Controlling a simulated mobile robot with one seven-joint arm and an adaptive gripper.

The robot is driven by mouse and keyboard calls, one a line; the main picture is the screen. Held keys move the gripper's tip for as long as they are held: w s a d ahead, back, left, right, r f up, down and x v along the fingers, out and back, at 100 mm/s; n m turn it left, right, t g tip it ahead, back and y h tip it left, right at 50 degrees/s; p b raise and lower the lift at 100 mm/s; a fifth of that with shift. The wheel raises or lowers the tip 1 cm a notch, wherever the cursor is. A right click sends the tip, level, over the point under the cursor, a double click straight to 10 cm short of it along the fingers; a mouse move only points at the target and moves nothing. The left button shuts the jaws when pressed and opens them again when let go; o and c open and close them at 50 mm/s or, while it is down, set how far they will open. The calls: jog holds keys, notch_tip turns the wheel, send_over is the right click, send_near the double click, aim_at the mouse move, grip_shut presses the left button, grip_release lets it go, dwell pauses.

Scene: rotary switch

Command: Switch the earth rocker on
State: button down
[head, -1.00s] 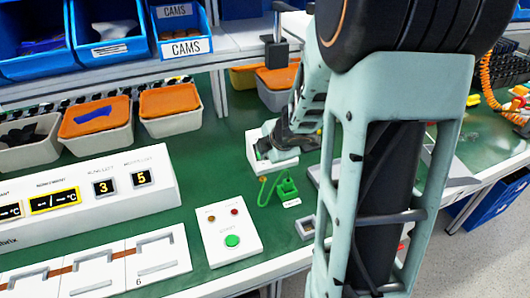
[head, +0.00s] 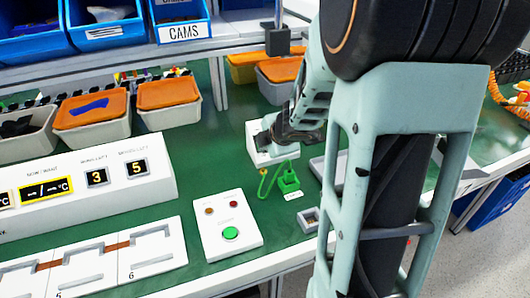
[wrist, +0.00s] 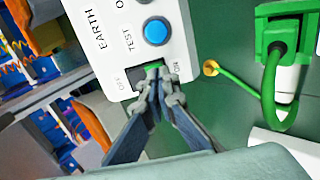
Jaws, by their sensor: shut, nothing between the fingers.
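The white box marked EARTH (wrist: 112,28) fills the top middle of the wrist view. It also shows in the head view (head: 254,151), on the green bench. Its rocker (wrist: 136,97) is dark with a green part, set between the OFF and ON labels. My gripper (wrist: 155,76) is shut and empty, its fingertips over the rocker at the ON side. The tips hide part of the rocker, so I cannot tell its tilt or whether they press it. In the head view my gripper (head: 268,143) is at the box.
A blue TEST button (wrist: 156,31) sits on the same box. A green plug with a cable (wrist: 278,50) lies close on the right. A panel with a green button (head: 230,234) stands nearer the front. Lidded bins (head: 168,100) stand behind to the left.

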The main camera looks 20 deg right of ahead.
jog(key=shift+f+b, duration=0.4)
jog(key=shift+b, duration=0.1)
jog(key=shift+r+p, duration=0.35)
jog(key=shift+p, duration=0.1)
jog(key=shift+r, duration=0.1)
jog(key=shift+r+p, duration=0.7)
jog(key=shift+p, duration=0.2)
jog(key=shift+r, duration=0.1)
